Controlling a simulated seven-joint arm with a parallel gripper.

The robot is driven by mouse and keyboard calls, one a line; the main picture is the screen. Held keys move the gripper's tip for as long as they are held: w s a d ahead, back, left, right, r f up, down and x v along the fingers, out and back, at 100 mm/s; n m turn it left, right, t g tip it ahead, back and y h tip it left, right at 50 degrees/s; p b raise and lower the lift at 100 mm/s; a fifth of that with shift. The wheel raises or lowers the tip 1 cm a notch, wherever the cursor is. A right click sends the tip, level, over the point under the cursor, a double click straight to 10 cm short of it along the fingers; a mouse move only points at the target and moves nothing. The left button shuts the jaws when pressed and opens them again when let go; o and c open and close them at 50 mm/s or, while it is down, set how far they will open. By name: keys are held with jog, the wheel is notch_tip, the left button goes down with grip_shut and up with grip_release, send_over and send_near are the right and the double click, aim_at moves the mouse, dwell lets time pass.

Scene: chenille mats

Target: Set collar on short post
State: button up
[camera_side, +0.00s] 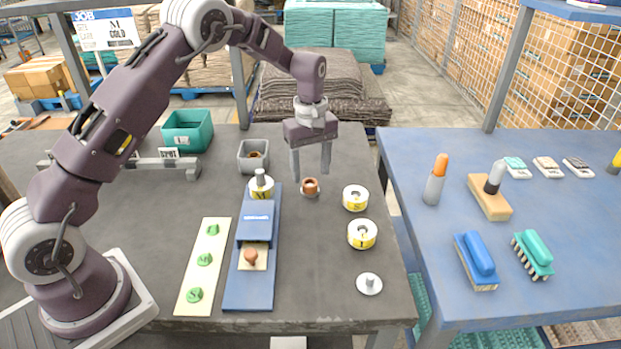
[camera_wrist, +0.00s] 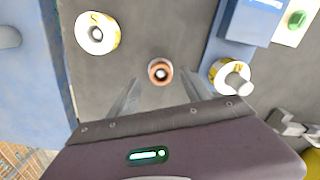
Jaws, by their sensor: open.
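A copper-coloured collar (camera_side: 310,184) sits around a post on a small round metal base; the post's pale top shows in its hole in the wrist view (camera_wrist: 160,72). My gripper (camera_side: 311,174) is open and empty, with its fingers above and to either side of this collar. I cannot tell whether they reach down to its level. A bare short post (camera_side: 369,281) on a round pale base stands near the front right of the dark table. A taller grey post (camera_side: 261,176) rises through a white-and-yellow lettered ring (camera_side: 262,190), left of the collar.
Two white-and-yellow rings (camera_side: 355,198) (camera_side: 362,234) lie right of the collar. A blue stand (camera_side: 262,290) with a brown knob and a cream strip (camera_side: 207,280) with green pieces lie left. A grey bin (camera_side: 241,157) and green bin (camera_side: 166,131) stand behind.

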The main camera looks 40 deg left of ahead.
aim_at(311, 186)
jog(key=shift+r, duration=1.8)
jog(key=s+d+r+m+t, duration=0.2)
jog(key=s+r+m, duration=0.2)
jog(key=s+r, duration=0.5)
jog(key=s+d+r+m+t, duration=0.1)
jog(key=s+d+r+m, duration=0.2)
jog(key=s+r, duration=0.65)
jog(key=s+d+f+m+t, duration=0.1)
jog(key=s+m, duration=0.5)
jog(key=s, duration=1)
jog(key=shift+f+m+t, duration=0.3)
jog(key=shift+f+t, duration=0.2)
jog(key=shift+t, duration=0.3)
